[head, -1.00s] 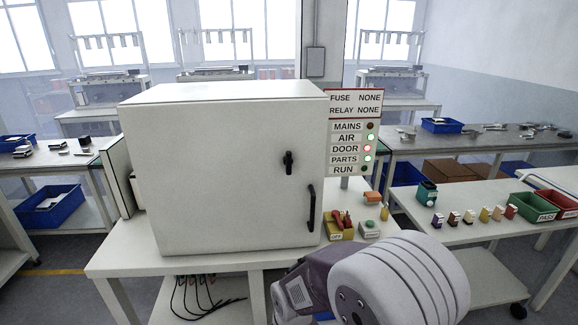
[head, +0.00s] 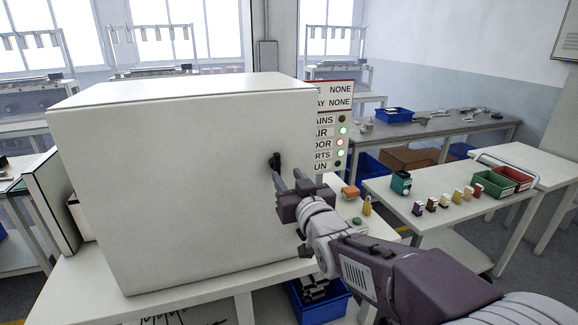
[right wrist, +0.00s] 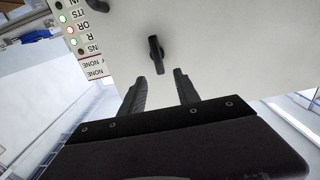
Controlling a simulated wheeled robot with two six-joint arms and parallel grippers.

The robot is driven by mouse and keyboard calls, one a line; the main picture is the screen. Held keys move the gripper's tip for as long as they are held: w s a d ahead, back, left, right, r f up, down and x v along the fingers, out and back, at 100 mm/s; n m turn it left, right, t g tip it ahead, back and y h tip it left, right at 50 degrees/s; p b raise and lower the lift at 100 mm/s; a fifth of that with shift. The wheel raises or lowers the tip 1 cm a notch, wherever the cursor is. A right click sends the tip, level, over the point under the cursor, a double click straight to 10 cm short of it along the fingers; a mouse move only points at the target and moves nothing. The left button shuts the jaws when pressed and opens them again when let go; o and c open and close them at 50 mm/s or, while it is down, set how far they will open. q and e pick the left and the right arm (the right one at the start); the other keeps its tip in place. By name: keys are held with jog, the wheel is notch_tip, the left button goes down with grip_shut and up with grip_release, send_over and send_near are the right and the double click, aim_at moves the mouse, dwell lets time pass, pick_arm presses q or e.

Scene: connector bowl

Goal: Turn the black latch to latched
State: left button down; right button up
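The black latch (head: 276,161) is on the front door of the white cabinet (head: 180,190), near its right edge. It stands upright in the head view, and it also shows in the right wrist view (right wrist: 156,54), ahead of the fingers. My right gripper (head: 287,178) is just in front of and below the latch. In the right wrist view its two fingers are apart with nothing between them, and the latch looks to be beyond their tips. The door looks shut; its handle is hidden behind my right arm. My left gripper is not in view.
An indicator panel (head: 333,125) stands behind the cabinet's right side, partly hidden. A side table (head: 440,190) holds several small coloured parts and green and red bins (head: 495,178). A blue bin (head: 325,305) sits below the bench at the front.

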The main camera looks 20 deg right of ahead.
aim_at(278, 161)
jog(key=w+p, duration=0.2)
jog(key=w, duration=0.5)
jog(key=shift+w+a, duration=0.1)
jog(key=shift+w, duration=0.2)
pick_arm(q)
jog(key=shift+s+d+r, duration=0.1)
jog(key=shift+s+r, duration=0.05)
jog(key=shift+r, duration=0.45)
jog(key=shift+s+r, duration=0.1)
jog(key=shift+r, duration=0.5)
pick_arm(e)
jog(key=shift+w, duration=0.45)
jog(key=shift+w, duration=0.1)
jog(key=shift+c, duration=0.4)
grip_shut()
